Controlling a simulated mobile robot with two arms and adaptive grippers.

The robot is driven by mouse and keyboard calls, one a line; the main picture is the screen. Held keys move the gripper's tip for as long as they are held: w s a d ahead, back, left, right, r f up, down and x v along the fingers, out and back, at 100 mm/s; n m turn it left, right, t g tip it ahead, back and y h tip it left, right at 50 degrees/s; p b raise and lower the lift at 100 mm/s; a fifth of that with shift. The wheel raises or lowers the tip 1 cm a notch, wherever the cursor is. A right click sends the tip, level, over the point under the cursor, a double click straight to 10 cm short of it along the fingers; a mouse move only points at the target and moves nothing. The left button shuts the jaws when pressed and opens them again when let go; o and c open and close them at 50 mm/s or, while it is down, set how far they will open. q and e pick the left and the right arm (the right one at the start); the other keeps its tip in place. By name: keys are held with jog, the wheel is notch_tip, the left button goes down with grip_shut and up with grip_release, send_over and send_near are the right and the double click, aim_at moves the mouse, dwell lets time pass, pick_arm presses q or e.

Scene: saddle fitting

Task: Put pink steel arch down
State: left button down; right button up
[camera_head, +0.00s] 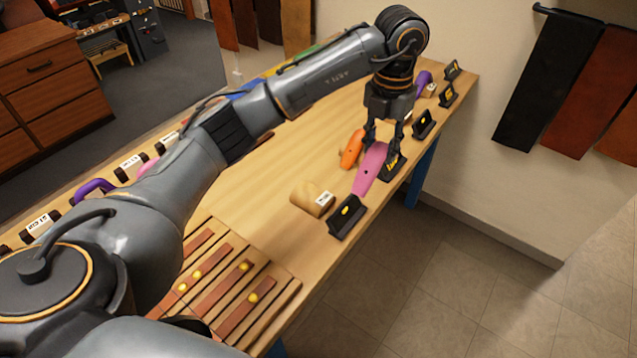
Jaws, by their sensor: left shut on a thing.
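The pink steel arch (368,172) shows over the right part of the wooden table, near its right edge. My left gripper (383,142) points down at the far end of the pink arch and is shut on it. Whether the arch touches the table or a stand cannot be told. A black stand with a yellow mark (346,217) is just in front of the arch, and another black stand (396,168) is close to its right. My right gripper is not in view.
A labelled wooden block (312,197) stands left of the near stand. An orange piece (352,148) is left of the gripper. More black stands (424,124) line the right edge. A slatted board with yellow knobs (225,280) lies in front. The table's middle (265,175) is clear.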

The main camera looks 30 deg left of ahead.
pick_arm(q)
jog(key=s+a+f+p, duration=0.1)
jog(key=a+f, duration=0.2)
jog(key=a, duration=0.1)
jog(key=s+a+f+p, duration=0.2)
jog(key=a, duration=0.2)
jog(key=s+a+f+p, duration=0.1)
jog(key=a+f+p, duration=0.1)
jog(key=a+f, duration=0.1)
jog(key=shift+s+a+f, duration=0.2)
jog(key=shift+a+f, duration=0.1)
jog(key=shift+a, duration=0.4)
jog(key=shift+s+a+f, duration=0.1)
jog(key=shift+a+f, duration=0.15)
notch_tip(320, 180, down, 3)
jog(key=shift+a+f+p, duration=0.1)
jog(key=shift+a+p, duration=0.05)
jog(key=shift+p, duration=0.95)
jog(key=shift+f, duration=0.25)
jog(key=c, duration=0.9)
grip_release()
jog(key=shift+c, duration=0.2)
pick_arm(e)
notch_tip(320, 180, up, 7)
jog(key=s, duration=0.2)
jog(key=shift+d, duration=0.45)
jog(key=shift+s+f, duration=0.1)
